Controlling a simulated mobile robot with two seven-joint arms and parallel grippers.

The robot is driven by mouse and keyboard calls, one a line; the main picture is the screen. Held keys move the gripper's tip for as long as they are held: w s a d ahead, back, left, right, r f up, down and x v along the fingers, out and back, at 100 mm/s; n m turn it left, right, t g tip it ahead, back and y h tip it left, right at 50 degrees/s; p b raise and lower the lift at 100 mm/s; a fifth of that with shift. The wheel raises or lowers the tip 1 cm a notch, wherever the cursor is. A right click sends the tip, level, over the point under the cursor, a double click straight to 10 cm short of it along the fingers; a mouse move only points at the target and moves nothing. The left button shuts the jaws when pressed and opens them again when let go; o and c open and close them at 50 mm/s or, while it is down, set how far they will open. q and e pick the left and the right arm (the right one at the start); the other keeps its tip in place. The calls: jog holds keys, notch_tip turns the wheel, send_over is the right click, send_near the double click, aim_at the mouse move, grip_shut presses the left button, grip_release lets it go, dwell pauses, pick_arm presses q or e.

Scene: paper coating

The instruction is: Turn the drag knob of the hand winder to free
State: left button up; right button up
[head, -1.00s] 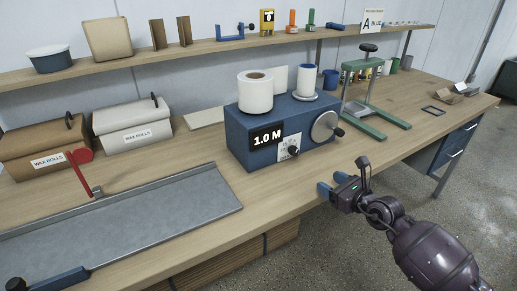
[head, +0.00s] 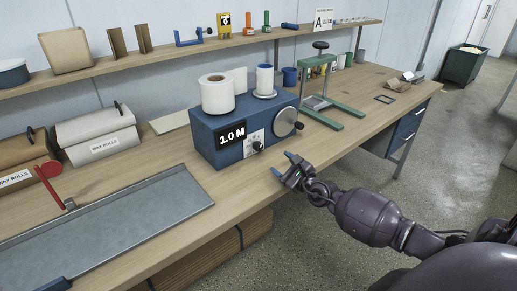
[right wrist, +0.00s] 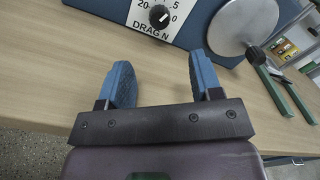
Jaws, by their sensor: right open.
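The hand winder is a blue box (head: 213,150) on the bench, with a white roll (head: 217,97) on top and a "1.0 M" label. Its drag knob (head: 258,146) is small and black on a white dial plate. In the right wrist view the knob (right wrist: 159,16) sits on the "DRAG N" dial (right wrist: 148,30), with 20, 5 and 0 visible. A round metal disc (head: 285,121) with a black handle is right of the dial. My right gripper (head: 281,163) is open and empty, in front of the winder and apart from the knob; its blue fingers show in the right wrist view (right wrist: 162,82). My left gripper is out of view.
A green metal stand (head: 322,85) is right of the winder. A grey metal tray (head: 130,220) with a red lever lies at the left front. Wax roll boxes (head: 97,137) stand at the left back. The bench front near the winder is clear.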

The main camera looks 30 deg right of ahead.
aim_at(260, 148)
jog(key=w, duration=0.3)
jog(key=w+b, duration=0.1)
jog(key=w, duration=0.3)
jog(key=w+a, duration=0.1)
jog(key=w, duration=0.2)
jog(key=shift+w+f+b, duration=0.15)
jog(key=shift+w+b, duration=0.05)
jog(key=shift+b, duration=0.2)
jog(key=shift+w, duration=0.55)
jog(key=c, duration=0.9)
